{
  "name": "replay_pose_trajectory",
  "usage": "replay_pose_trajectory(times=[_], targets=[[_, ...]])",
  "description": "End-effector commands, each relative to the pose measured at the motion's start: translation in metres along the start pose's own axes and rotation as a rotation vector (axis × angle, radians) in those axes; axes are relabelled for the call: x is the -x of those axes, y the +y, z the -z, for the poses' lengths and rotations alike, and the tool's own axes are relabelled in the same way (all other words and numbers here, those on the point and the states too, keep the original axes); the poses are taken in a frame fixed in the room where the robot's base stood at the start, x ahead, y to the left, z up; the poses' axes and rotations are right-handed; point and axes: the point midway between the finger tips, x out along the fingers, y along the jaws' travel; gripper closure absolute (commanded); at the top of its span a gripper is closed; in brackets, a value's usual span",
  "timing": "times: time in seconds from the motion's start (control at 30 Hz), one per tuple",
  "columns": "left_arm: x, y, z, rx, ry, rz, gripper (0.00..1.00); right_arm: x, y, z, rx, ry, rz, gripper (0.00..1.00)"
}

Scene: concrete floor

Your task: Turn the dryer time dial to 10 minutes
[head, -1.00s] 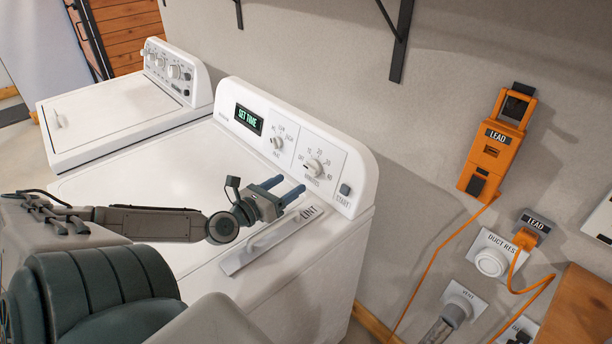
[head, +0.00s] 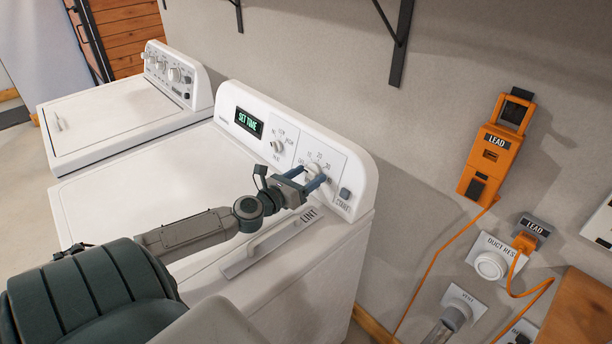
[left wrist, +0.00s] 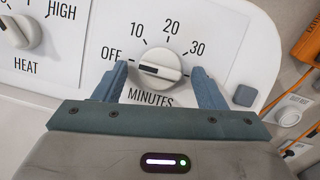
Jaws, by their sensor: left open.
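The dryer time dial is a white round knob (left wrist: 160,70) marked MINUTES, with OFF, 10, 20 and 30 around it in the left wrist view. Its dark pointer mark lies toward the OFF side. My left gripper (head: 318,176) is open, and its blue fingers stand on either side of the dial; it also shows in the left wrist view (left wrist: 168,88). I cannot tell whether the fingers touch the knob. In the head view the gripper partly hides the dial (head: 312,168). The dryer's display (head: 249,122) reads SET TIME. My right gripper is not in view.
The heat dial (head: 277,146) is left of the time dial, and the START button (head: 345,194) is right of it. The LINT panel with its handle (head: 268,245) lies below my left arm. An orange LEAD box (head: 491,152) hangs on the wall at right.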

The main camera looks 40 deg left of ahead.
Motion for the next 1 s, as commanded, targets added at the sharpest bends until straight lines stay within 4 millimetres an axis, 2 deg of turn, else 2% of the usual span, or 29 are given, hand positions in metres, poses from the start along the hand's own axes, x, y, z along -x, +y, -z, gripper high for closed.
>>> replay_pose_trajectory(times=[0.13, 0.17, 0.37, 0.4, 0.67, 1.0], targets=[[0.0, 0.0, 0.0, 0.0, 0.0, 0.0, 0.35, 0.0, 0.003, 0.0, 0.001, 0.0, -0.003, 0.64], [0.0, 0.0, 0.0, 0.0, 0.0, 0.0, 0.39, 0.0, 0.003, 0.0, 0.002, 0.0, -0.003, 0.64], [0.0, 0.0, 0.0, 0.0, 0.0, 0.0, 0.79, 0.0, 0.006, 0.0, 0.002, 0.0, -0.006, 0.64], [0.0, 0.0, 0.0, 0.0, 0.0, 0.0, 0.8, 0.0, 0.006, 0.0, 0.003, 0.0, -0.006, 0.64], [0.0, 0.001, 0.001, -0.028, 0.001, 0.009, 0.8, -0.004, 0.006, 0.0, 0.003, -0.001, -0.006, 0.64], [0.0, 0.003, 0.004, -0.225, 0.002, 0.074, 0.8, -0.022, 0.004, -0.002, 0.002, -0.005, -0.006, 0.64]])
